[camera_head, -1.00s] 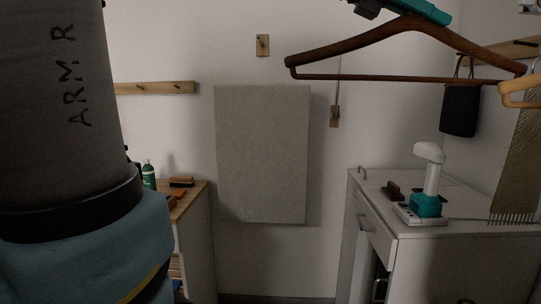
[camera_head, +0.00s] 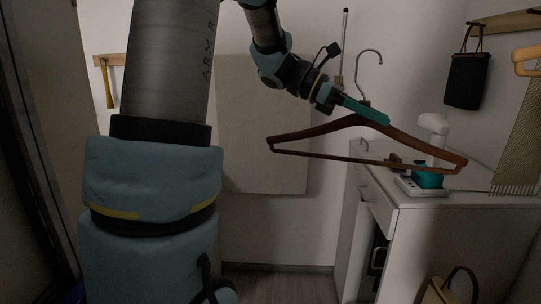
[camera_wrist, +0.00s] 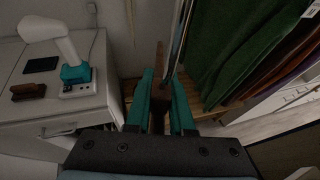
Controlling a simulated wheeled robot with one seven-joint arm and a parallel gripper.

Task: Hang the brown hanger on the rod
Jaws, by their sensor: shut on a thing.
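The brown wooden hanger (camera_head: 317,131) is in the air in the head view, tilted down to the right, with its metal hook (camera_head: 370,54) pointing up. My gripper (camera_head: 362,110) is shut on the hanger near its middle, below the hook. In the wrist view my teal fingers (camera_wrist: 163,103) close on the brown wood (camera_wrist: 158,68) from both sides. I cannot make out the rod for certain in either view. Green garments (camera_wrist: 232,50) hang close to the right of the fingers in the wrist view.
A white cabinet (camera_head: 420,222) with a teal and white device (camera_head: 428,176) stands behind and below the hanger's right end. A black bag (camera_head: 466,80) hangs at upper right, and an orange-brown hanger (camera_head: 526,62) is at the right edge. A pale panel (camera_head: 262,170) is on the wall.

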